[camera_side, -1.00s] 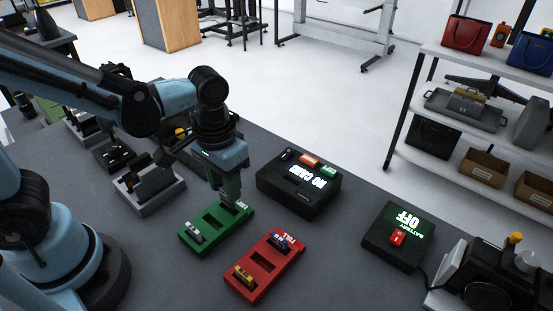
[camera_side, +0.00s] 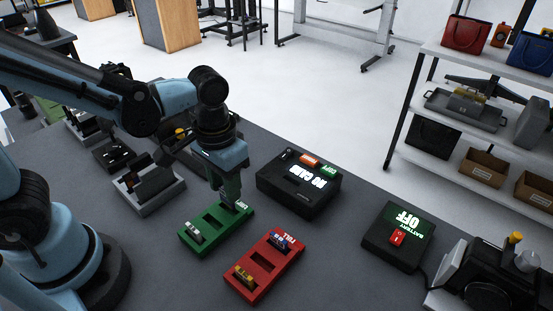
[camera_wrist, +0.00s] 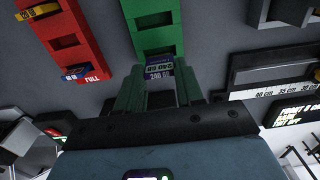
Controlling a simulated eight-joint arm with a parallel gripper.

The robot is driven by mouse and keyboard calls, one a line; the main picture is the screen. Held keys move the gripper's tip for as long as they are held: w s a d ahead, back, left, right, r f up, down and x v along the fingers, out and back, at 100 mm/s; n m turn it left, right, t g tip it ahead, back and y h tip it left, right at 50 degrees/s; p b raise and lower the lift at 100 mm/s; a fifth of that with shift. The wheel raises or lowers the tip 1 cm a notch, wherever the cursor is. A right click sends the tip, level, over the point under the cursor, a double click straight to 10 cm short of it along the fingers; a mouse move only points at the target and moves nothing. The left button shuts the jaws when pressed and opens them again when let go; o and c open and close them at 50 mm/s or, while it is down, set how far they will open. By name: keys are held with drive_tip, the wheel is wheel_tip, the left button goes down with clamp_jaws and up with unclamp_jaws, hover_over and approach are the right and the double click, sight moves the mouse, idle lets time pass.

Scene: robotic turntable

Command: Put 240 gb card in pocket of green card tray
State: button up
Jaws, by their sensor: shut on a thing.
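The green card tray (camera_side: 192,248) lies on the table in the side view and at the top middle of the wrist view (camera_wrist: 171,40). My gripper (camera_side: 233,203) is over its far right end, pointing down. In the wrist view my gripper (camera_wrist: 158,88) is shut on a dark blue card (camera_wrist: 159,72) labelled 240 GB, held between the fingertips at the tray's end pocket. The fingers hide part of the card, and I cannot tell how deep it sits. A white-grey card (camera_side: 195,231) sits in the tray's near pocket. The middle pocket (camera_side: 213,219) is empty.
A red tray (camera_side: 262,281) marked FULL, with a yellow card and a blue card, lies right of the green tray. A black card reader (camera_side: 318,201) stands behind, and a black battery box (camera_side: 392,252) reading OFF is at right. Grey bins (camera_side: 148,201) stand at left.

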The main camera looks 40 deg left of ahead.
drive_tip(key=shift+f, duration=1.55)
drive_tip(key=o, duration=1.2)
drive_tip(key=shift+r, duration=6.05)
drive_tip(key=shift+a, duration=0.1)
drive_tip(key=shift+w+a+f+t, duration=0.25)
drive_tip(key=shift+a+f+t, duration=0.05)
drive_tip(key=shift+a+t, duration=1)
drive_tip(key=shift+w+a+f+t, duration=0.25)
drive_tip(key=shift+a+t, duration=0.85)
drive_tip(key=shift+a, duration=0.3)
drive_tip(key=shift+w+a+f+t, duration=0.25)
drive_tip(key=shift+a+f+t, duration=0.05)
drive_tip(key=shift+a+t, duration=1)
